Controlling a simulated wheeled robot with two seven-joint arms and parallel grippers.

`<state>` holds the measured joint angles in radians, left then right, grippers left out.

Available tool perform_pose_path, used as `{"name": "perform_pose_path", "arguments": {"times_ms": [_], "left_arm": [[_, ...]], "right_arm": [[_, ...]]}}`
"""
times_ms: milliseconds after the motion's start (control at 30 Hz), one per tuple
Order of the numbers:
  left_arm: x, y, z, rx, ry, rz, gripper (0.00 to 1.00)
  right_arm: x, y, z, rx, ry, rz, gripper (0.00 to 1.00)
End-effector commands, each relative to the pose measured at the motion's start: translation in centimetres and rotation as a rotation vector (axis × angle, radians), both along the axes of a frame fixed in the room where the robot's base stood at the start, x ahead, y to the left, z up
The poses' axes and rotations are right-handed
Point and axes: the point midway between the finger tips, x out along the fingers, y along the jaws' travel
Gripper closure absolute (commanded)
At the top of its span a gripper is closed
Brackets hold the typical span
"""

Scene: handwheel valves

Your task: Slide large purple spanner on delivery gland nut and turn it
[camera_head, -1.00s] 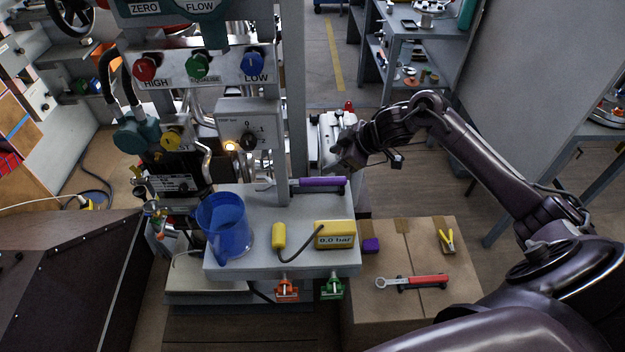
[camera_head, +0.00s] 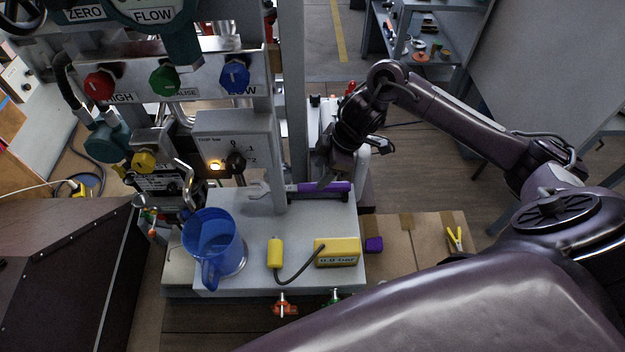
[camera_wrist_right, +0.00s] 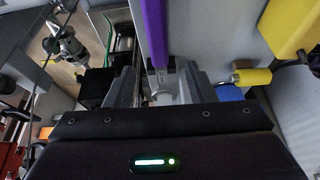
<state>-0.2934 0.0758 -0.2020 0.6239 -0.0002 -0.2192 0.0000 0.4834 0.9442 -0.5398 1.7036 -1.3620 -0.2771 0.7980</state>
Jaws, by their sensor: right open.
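The large spanner with a purple handle (camera_head: 335,187) lies along the back right of the grey shelf (camera_head: 335,222), its grey jaw end pointing left past the upright post. My right gripper (camera_head: 324,178) is open and pointing down at the handle. In the right wrist view, the purple handle (camera_wrist_right: 154,32) runs down from the top edge toward the space between the two fingers (camera_wrist_right: 160,88). Whether the fingers touch it cannot be told. I cannot pick out the delivery gland nut with certainty. My left gripper is not in view.
The post (camera_head: 291,110) rises close to the spanner. Red, green and blue knobs (camera_head: 235,76) sit above. A cardboard box (camera_head: 410,235) lies to the right.

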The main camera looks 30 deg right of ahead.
Motion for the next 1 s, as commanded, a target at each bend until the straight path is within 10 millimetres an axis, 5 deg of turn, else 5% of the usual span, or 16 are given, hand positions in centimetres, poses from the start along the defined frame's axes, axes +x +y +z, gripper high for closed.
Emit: {"name": "perform_pose_path", "arguments": {"times_ms": [200, 433, 633, 1000], "left_arm": [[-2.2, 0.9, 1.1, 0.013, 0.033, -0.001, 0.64], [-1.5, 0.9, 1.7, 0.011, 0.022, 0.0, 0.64], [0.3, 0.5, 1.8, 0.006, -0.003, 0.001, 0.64], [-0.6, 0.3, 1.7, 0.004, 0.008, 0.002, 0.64]], "right_arm": [[0.7, 1.1, -2.2, 0.001, 0.003, -0.003, 0.5], [1.3, 2.0, -5.1, -0.001, 0.001, -0.001, 0.5], [1.4, 2.0, -5.4, -0.002, -0.001, -0.002, 0.5], [1.4, 2.0, -5.6, -0.002, -0.001, -0.002, 0.5]]}}
